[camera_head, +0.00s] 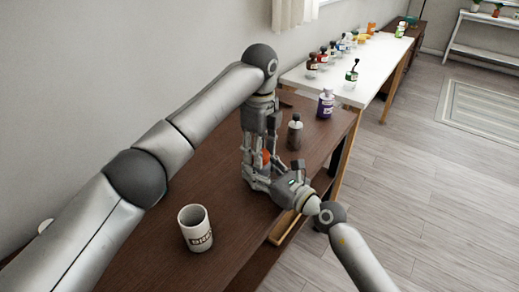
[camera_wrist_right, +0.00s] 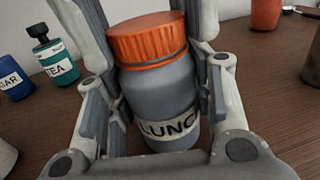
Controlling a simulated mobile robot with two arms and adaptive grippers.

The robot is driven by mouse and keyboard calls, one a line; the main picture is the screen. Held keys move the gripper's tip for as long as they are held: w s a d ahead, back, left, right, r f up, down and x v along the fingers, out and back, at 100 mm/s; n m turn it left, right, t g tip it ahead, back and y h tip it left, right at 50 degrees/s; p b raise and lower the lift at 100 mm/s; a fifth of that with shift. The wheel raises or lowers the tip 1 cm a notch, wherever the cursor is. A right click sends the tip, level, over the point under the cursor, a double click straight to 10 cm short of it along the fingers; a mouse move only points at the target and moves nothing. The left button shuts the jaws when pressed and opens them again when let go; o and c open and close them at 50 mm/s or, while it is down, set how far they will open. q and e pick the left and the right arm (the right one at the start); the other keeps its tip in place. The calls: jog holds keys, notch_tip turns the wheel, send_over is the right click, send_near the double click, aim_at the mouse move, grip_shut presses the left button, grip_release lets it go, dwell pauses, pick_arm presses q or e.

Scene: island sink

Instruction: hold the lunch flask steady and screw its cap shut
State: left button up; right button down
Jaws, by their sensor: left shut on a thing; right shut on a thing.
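The lunch flask (camera_wrist_right: 158,98) is a grey-blue bottle with a partly visible "LUNC" label, close up in the right wrist view. Its orange cap (camera_wrist_right: 147,40) sits on top; I cannot tell how tightly it is seated. In the head view the flask is mostly hidden between my grippers, and only a bit of orange (camera_head: 266,156) shows. My left gripper (camera_head: 259,152) points down from above and is shut at the cap. My right gripper (camera_head: 256,172) reaches in from the right, low down, and is shut around the flask body.
A white mug (camera_head: 196,230) stands on the brown table (camera_head: 232,238) nearer me. A dark bottle (camera_head: 295,134) and a purple bottle (camera_head: 325,104) stand behind the grippers. A white table (camera_head: 325,78) beyond holds several bottles. The wall is at left.

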pick_arm(q)
jog(key=shift+m, duration=0.3)
jog(key=o, duration=1.1)
jog(key=shift+o, duration=0.2)
jog(key=shift+r, duration=2.25)
jog(key=shift+c, duration=0.4)
